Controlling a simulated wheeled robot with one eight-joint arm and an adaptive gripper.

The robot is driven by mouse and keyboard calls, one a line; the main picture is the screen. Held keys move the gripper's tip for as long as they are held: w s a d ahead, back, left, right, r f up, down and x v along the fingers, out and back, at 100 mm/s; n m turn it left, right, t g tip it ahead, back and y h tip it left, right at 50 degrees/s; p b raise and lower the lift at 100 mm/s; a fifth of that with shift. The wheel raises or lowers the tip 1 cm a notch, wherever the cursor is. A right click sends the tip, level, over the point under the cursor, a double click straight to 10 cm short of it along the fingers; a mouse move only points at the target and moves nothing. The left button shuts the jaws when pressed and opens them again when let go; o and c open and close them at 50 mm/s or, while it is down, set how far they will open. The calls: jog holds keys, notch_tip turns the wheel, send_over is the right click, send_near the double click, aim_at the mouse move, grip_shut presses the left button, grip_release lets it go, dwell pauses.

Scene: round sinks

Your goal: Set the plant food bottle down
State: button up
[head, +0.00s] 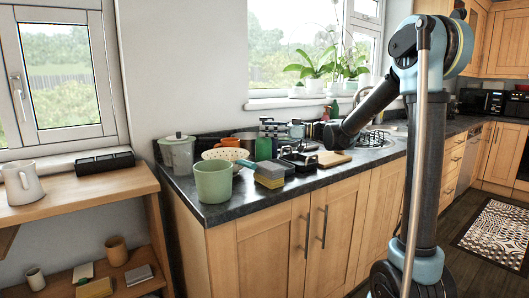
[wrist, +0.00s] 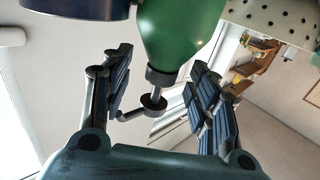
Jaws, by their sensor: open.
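The green bottle, which I take to be the plant food bottle (head: 264,149), stands among the clutter at the back of the dark counter in the head view. In the wrist view, where the scene looks turned over, its green body (wrist: 178,32) narrows to a dark neck and a bent nozzle. My gripper (wrist: 158,72) is open, with one finger on each side of the neck and visible gaps to both. The bottle's base is hidden in the wrist view.
A pale green pot (head: 213,181), a sponge-like block (head: 270,174), a spotted colander (head: 226,155) and a lidded canister (head: 178,153) crowd the counter's left end. A wooden board (head: 331,159) lies right of my gripper. The counter's front edge (head: 285,192) has a little bare room.

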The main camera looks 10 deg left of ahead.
jog(key=shift+a, duration=0.95)
grip_shut()
jog(key=shift+r, duration=0.2)
